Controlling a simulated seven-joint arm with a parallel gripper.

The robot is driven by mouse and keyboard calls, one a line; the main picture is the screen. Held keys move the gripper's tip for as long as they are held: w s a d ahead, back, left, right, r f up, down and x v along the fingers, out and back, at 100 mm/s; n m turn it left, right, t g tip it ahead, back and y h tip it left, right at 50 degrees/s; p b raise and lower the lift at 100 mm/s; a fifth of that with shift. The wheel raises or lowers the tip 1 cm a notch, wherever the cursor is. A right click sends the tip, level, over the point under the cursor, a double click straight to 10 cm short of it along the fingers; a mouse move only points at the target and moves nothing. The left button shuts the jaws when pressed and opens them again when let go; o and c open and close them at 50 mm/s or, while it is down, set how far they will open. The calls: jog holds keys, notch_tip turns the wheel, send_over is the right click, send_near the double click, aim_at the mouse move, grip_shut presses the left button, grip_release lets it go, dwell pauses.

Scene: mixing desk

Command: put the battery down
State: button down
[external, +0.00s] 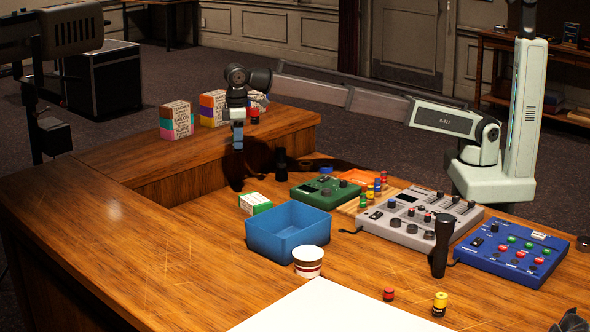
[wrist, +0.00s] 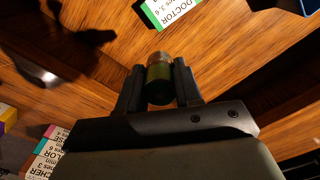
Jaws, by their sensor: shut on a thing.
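My gripper (external: 238,143) hangs at the front edge of the raised wooden ledge, above the desk, in the external view. In the wrist view my gripper (wrist: 160,88) is shut on an olive-green battery (wrist: 160,82) with a brownish end. The battery sits between the two dark fingers, and bare wood shows around it. In the external view the held battery is hard to make out at the fingertips.
A green-and-white box (external: 255,203) lies on the desk, also in the wrist view (wrist: 172,9). Cartons (external: 176,120) stand on the ledge (external: 120,165). The left desk is clear.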

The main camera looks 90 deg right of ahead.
jog(key=w+d+r+m, duration=0.2)
jog(key=w+d, duration=0.2)
jog(key=d, duration=0.5)
jog(key=w+d+r+m, duration=0.15)
jog(key=w+d, duration=0.25)
jog(key=d, duration=0.6)
jog(key=w+d+r+m, duration=0.2)
jog(key=w+d+m, duration=0.1)
jog(key=d, duration=0.6)
jog(key=shift+n, duration=0.25)
jog(key=shift+w+a+f, duration=0.1)
jog(key=shift+w+f, duration=0.05)
jog(key=shift+f, duration=4.65)
jog(key=c, duration=0.8)
grip_release()
jog(key=shift+o, duration=0.2)
notch_tip(320, 180, up, 12)
